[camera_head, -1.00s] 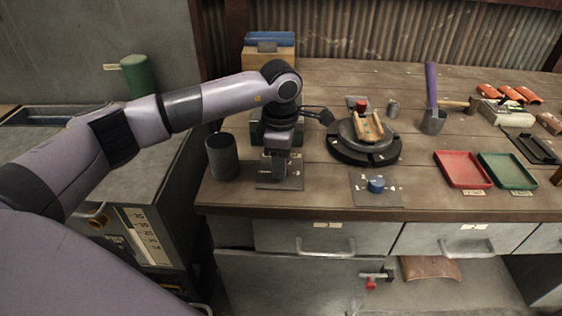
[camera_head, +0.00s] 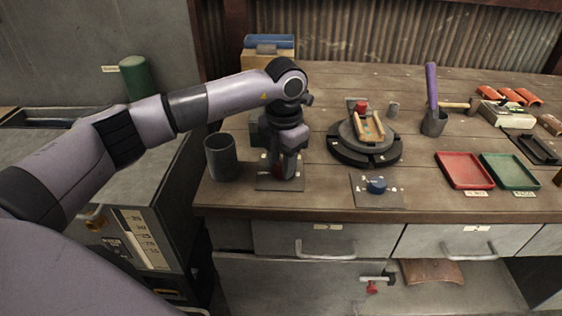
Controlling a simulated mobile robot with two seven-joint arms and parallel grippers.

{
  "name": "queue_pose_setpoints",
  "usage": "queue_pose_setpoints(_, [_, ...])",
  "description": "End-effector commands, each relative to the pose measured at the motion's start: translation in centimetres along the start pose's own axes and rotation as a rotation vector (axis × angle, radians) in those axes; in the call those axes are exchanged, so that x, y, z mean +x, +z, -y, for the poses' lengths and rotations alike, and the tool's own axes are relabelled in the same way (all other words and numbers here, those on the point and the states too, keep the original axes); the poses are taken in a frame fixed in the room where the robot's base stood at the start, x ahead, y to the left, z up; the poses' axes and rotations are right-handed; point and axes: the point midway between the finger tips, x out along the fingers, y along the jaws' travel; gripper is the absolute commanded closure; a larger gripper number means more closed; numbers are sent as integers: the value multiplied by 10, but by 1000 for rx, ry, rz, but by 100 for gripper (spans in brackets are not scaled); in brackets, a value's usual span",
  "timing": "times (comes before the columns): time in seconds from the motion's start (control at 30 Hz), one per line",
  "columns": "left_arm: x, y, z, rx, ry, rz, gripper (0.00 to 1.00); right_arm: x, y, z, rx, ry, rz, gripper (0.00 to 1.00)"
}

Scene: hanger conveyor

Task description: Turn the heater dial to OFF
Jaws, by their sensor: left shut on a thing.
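My left gripper (camera_head: 285,172) points straight down over a dark marked plate (camera_head: 266,186) near the bench's front edge. Its fingers are shut on a small red knob (camera_head: 277,172) at this plate, mostly hidden by the fingers. The knob's pointer and setting cannot be read. A second marked plate (camera_head: 392,200) to the right carries a blue knob (camera_head: 376,185), which nothing touches. Which knob is the heater dial cannot be read from the labels. My right gripper is not in view.
A dark cup (camera_head: 221,158) stands just left of the gripper. A round black turntable (camera_head: 350,155) with a wooden piece stands to the right. Red (camera_head: 464,171) and green (camera_head: 509,171) trays lie farther right. Drawers with handles are below the bench edge.

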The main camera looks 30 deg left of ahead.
Motion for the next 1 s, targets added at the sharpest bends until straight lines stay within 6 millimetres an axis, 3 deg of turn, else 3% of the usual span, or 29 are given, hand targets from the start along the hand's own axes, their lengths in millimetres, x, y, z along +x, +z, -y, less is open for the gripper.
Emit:
queue_pose_setpoints(0.6, [-2, 2, -2, -583, -1, -26, 93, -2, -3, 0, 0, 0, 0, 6])
queue_pose_setpoints(1.0, [-2, 2, -2, -863, 0, -40, 93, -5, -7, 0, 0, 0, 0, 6])
